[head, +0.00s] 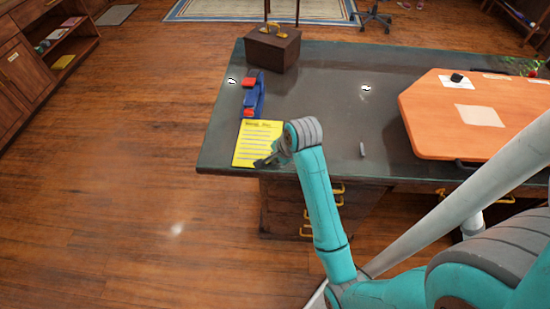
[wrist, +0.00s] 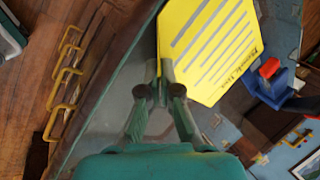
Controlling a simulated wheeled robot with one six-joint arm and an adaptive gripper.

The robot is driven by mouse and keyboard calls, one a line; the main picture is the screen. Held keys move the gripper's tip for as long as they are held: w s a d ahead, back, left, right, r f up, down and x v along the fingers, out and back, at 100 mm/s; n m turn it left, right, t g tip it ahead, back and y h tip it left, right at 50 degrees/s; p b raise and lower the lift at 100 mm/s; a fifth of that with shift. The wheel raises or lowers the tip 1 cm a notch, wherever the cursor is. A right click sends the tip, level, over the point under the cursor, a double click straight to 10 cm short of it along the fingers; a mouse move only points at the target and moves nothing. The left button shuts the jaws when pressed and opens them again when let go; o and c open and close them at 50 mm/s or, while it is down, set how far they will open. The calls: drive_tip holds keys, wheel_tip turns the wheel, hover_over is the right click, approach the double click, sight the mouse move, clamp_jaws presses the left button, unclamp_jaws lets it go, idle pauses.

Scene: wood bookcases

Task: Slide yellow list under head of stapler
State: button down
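The yellow list (head: 257,143) lies flat near the left front corner of the dark desk, with printed lines on it. The blue and red stapler (head: 254,97) lies just beyond its far edge; its red and blue end also shows in the wrist view (wrist: 268,72). The list's far edge meets the stapler's near end; I cannot tell whether any of it is under the head. My gripper (head: 266,161) is at the list's near right corner. In the wrist view my gripper (wrist: 159,72) has its fingertips closed together on the edge of the list (wrist: 210,45).
A brown box with a handle (head: 273,48) stands behind the stapler. An orange board (head: 440,115) covers the desk's right side. A small grey object (head: 362,150) lies right of my gripper. The desk's middle is mostly clear. Drawers with yellow handles (head: 338,188) are below.

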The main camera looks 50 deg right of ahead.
drive_tip(key=shift+w+d, duration=0.85)
drive_tip(key=shift+d, duration=0.3)
drive_tip(key=shift+w+d, duration=0.8)
drive_tip(key=shift+d, duration=0.3)
drive_tip(key=shift+w+d, duration=0.1)
drive_tip(key=c, duration=1.9)
unclamp_jaws()
drive_tip(key=o, duration=0.7)
drive_tip(key=shift+c, duration=0.2)
drive_tip(key=v, duration=0.7)
drive_tip(key=shift+r, duration=0.3)
